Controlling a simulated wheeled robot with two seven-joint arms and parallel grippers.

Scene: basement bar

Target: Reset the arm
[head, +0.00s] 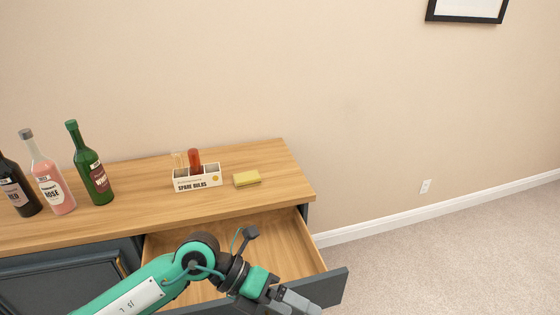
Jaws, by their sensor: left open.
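My left arm comes in from the lower left and reaches across the front of a pulled-out drawer. My left gripper (300,304) is at the bottom edge of the head view, partly cut off, near the drawer's front panel. Its jaws are open and I see nothing between them. The wooden drawer (290,250) looks empty where it shows; my arm hides part of it. My right gripper is not in view.
On the wooden cabinet top (130,222) stand a dark bottle (18,190), a pink bottle (50,180), a green bottle (90,170), a white box (197,180) and a yellow sponge (246,178). Carpet (450,250) on the right is clear.

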